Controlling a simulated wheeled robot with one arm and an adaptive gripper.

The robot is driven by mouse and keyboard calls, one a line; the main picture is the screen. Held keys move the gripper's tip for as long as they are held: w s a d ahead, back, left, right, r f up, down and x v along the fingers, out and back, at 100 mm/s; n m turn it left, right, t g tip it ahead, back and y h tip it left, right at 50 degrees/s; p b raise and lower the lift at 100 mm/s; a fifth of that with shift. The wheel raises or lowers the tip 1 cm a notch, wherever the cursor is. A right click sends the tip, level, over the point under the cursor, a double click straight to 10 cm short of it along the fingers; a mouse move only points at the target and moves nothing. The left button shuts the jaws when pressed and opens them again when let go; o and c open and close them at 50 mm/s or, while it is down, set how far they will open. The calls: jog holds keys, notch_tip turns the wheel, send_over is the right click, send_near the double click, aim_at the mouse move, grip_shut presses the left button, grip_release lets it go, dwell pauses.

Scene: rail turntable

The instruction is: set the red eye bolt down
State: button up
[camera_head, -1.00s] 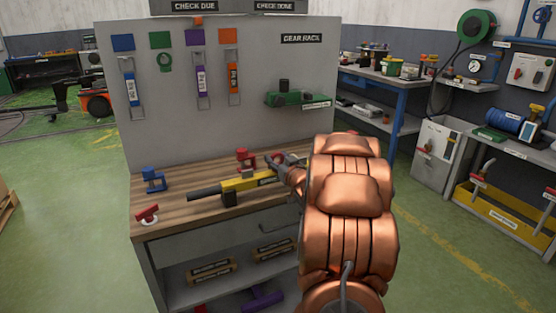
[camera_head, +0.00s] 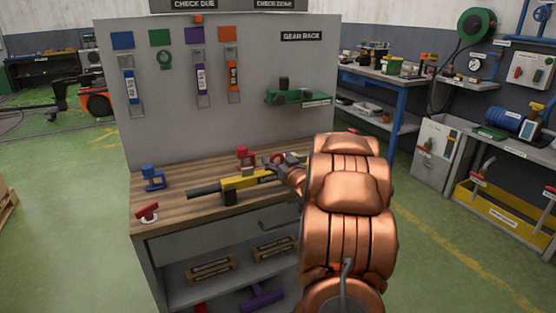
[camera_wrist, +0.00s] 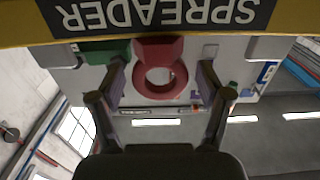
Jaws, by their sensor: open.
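The red eye bolt (camera_wrist: 160,82) shows in the wrist view, its ring between the two fingers of my gripper (camera_wrist: 160,83). The fingers stand apart, with a visible gap on each side of the ring. The picture is upside down, so the ring points up from a red base. A yellow bar with a dark "SPREADER" label (camera_wrist: 155,14) lies in front of the base, and what the base rests on is hidden. In the head view my gripper (camera_head: 273,161) is over the back right of the bench, by the yellow bar (camera_head: 236,184); the bolt is hard to make out there.
The wooden bench top (camera_head: 190,200) also holds a red block-like piece (camera_head: 245,157), a blue one (camera_head: 152,178) and a red T-shaped piece (camera_head: 147,211). A grey panel (camera_head: 200,125) rises behind, with a green piece (camera_head: 297,97) projecting from it.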

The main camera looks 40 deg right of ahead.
jog(key=shift+r, duration=0.25)
jog(key=v, duration=1.2)
jog(key=shift+r, duration=0.2)
